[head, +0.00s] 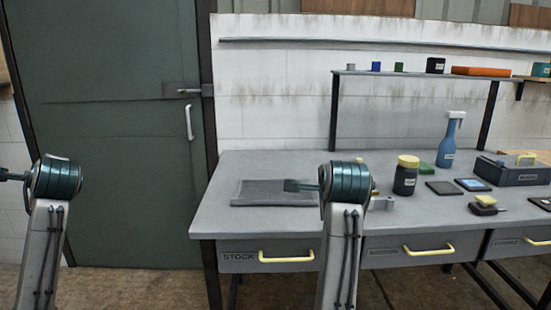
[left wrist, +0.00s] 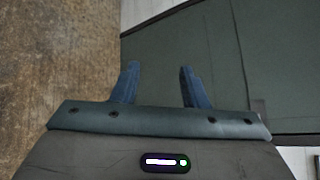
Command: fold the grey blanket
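The grey blanket (head: 262,198) lies flat as a rectangle on the left part of the workbench in the head view. My right gripper (head: 291,185) reaches left over the blanket's right part; its fingers look small and dark, and I cannot tell whether they touch the cloth or are apart. My right wrist hides the area just right of the blanket.
The grey workbench (head: 215,215) has yellow-handled drawers. Right of my right arm stand a dark jar (head: 405,180) with a yellow lid, a blue spray bottle (head: 447,150) and a grey toolbox (head: 515,172). A shelf (head: 420,75) runs above. A green door (head: 110,130) is at left.

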